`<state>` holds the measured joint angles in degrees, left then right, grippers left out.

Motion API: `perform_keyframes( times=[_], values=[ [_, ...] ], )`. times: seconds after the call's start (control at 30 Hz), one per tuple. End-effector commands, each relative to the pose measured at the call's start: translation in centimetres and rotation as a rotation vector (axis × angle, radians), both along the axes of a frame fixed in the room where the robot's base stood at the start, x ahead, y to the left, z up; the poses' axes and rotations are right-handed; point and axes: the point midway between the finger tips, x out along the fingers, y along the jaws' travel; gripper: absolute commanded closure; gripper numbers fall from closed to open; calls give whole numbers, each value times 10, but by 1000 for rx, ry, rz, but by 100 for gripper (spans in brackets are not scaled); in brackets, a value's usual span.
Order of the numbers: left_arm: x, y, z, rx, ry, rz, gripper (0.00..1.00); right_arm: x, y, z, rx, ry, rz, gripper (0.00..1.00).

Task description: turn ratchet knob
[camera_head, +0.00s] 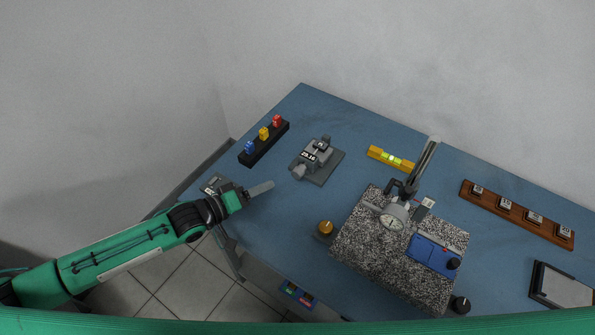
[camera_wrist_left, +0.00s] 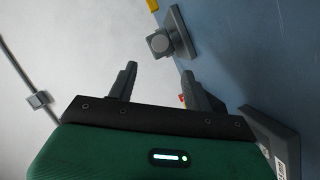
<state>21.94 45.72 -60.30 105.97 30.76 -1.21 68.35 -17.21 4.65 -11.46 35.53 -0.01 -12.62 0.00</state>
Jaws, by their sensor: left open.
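A grey device with a small number display (camera_head: 310,156) stands on a grey plate on the blue table. A grey knob (camera_head: 299,171) is at its near left end, and I take this for the ratchet knob. In the left wrist view, a grey knob (camera_wrist_left: 160,43) with a block behind it lies beyond the fingertips. My left gripper (camera_head: 266,187) is open and empty, to the lower left of the knob and apart from it. Its two fingers also show in the left wrist view (camera_wrist_left: 160,74). My right gripper is not in view.
A black rack (camera_head: 264,147) with coloured pegs stands to the left. A grey labelled block (camera_head: 216,184) sits beside my left wrist. A brass knob (camera_head: 326,227), a speckled stone plate (camera_head: 370,262) with a dial gauge (camera_head: 393,217), and a yellow level (camera_head: 390,158) stand to the right.

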Motion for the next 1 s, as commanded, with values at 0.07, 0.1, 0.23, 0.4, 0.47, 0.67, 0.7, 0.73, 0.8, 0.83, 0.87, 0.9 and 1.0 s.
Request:
perform_keyframes(
  times=[0.07,0.1,0.23,0.4,0.47,0.67,0.7,0.73,0.8,0.83,0.87,0.9,1.0],
  values=[
    [7,-10,0,-1,-1,-1,49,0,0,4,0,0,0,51],
    [11,-15,-1,-1,-1,-1,49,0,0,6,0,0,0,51],
    [24,-33,-6,-1,-1,-1,49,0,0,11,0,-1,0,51],
    [42,-57,-12,0,-2,-1,49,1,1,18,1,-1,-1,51],
    [49,-65,-15,2,-2,-1,49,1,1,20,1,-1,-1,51],
    [66,-87,-22,2,-1,0,49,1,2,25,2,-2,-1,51],
    [68,-90,-23,1,-1,0,49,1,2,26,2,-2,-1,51],
    [70,-92,-24,1,0,0,49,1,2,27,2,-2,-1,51],
    [73,-95,-25,1,-2,0,49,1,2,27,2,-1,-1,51],
    [74,-97,-26,1,-2,0,49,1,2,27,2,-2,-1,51],
    [74,-98,-26,2,-1,0,49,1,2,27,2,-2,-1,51],
    [75,-98,-27,3,-2,0,49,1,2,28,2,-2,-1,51],
    [75,-99,-27,3,-2,0,49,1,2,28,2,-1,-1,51]
  ],
)
